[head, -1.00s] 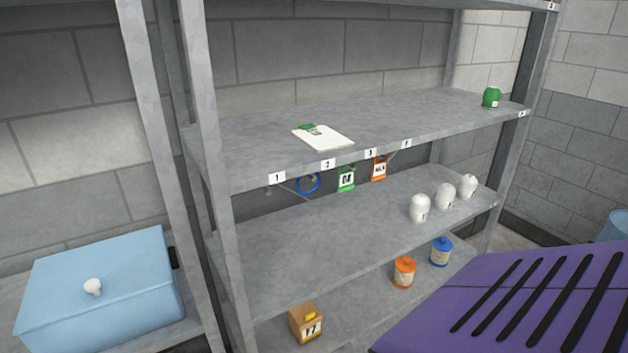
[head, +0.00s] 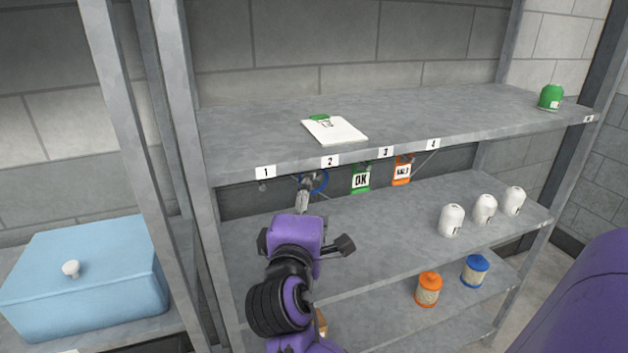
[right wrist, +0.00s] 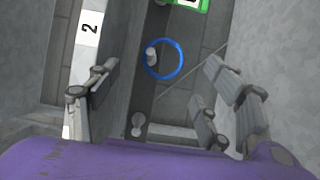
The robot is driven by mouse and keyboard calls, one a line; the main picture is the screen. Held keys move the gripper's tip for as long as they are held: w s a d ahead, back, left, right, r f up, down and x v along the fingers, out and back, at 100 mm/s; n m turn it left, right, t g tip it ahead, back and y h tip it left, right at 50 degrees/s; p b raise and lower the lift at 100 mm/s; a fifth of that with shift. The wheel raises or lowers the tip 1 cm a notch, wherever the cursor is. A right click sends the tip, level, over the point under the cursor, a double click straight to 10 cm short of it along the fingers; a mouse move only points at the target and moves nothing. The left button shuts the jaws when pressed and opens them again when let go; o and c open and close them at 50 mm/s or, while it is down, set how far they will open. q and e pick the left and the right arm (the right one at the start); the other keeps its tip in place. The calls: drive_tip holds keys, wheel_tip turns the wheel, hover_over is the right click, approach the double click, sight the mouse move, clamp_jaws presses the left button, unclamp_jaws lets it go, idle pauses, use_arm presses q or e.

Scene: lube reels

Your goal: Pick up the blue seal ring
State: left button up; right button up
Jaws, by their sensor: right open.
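The blue seal ring (head: 321,181) hangs below the front edge of the upper shelf. My right gripper (head: 305,190) is in front of it and hides part of it in the head view. In the right wrist view the ring (right wrist: 181,63) hangs around a pale peg (right wrist: 152,54), ahead of my fingers. The fingers of my right gripper (right wrist: 157,78) are spread wide, with the ring apart from them and nothing between them. My left gripper is not in view.
A green OK tag (head: 361,180) and an orange tag (head: 402,171) hang right of the ring. The upper shelf edge (head: 290,169) runs just above. White bottles (head: 452,221) stand on the shelf below. A light blue box (head: 90,285) is at left.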

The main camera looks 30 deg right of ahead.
sight(314, 192)
drive_tip(key=p+x, duration=0.1)
drive_tip(key=x, duration=0.9)
drive_tip(key=shift+w+a+f, duration=0.1)
drive_tip(key=shift+w+a, duration=0.1)
drive_tip(key=shift+s, duration=0.1)
drive_tip(key=c, duration=0.9)
